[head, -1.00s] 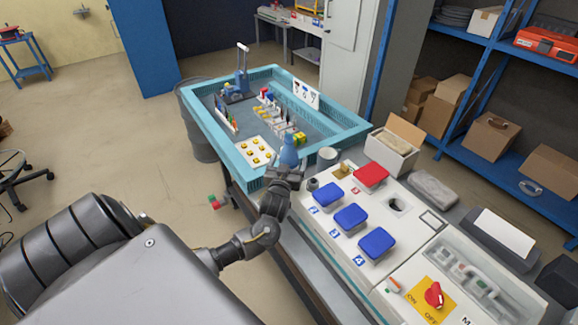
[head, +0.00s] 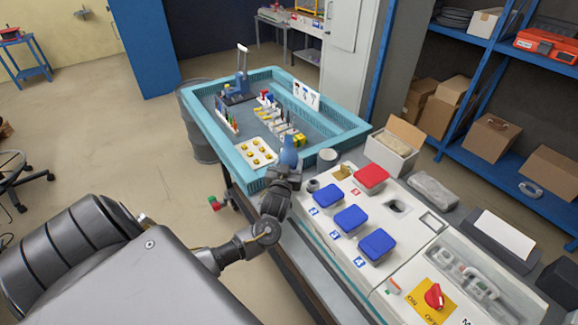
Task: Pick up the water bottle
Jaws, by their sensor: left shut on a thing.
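The blue water bottle (head: 289,157) is upright near the front right corner of the teal tray, in the head view. My left gripper (head: 287,172) is at the bottle's lower part and shut on it. The gripper hides the bottle's base, so I cannot tell whether it touches the surface below. My right gripper is not in view.
The teal tray (head: 214,139) holds several tools and small parts. To the right is a white panel with blue socket boxes (head: 351,219), a red one (head: 371,177) and a red switch (head: 434,296). An open cardboard box (head: 393,151) stands behind. Floor at left is mostly clear.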

